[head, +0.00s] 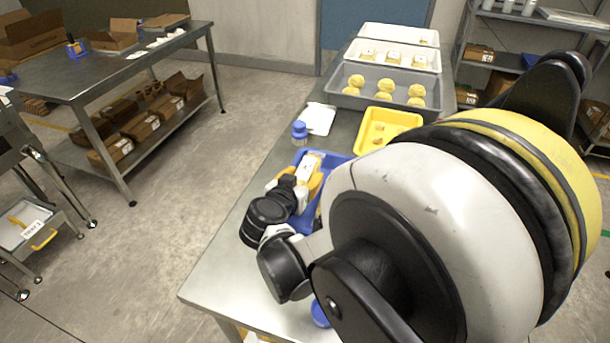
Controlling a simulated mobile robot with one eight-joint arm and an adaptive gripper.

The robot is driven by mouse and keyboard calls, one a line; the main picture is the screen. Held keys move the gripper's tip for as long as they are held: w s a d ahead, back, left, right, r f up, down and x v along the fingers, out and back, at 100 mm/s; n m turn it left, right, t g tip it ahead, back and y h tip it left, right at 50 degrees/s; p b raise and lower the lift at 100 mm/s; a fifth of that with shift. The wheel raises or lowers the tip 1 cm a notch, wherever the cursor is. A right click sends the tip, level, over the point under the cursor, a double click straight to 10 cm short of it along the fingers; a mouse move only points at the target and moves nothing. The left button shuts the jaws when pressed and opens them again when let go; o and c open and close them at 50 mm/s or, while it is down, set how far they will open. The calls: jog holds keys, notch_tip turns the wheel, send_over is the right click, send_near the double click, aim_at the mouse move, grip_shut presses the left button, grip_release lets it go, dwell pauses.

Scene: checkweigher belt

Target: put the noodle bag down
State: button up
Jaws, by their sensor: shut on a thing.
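The noodle bag (311,163), which looks yellowish with a pale label, is held at the end of my gripper (296,184) in the head view. My gripper is shut on it, over the blue tray (338,160) on the steel table. The bag is small here and partly hidden by the fingers. I cannot tell whether its underside touches the tray. My own arm hides the right part of the tray and much of the table.
A blue-capped jar (299,131) and a white sheet (319,118) lie just beyond the tray. A yellow tray (388,123) stands to the right. Behind is a grey tray (366,101) of round yellow things. The table's front left (222,268) is bare.

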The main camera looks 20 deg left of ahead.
jog(key=o, duration=1.3)
jog(key=shift+f, duration=0.1)
jog(key=shift+r+p, duration=0.45)
jog(key=p+v, duration=0.3)
jog(key=v, duration=0.9)
jog(key=shift+r+p, duration=0.15)
jog(key=shift+p, duration=0.2)
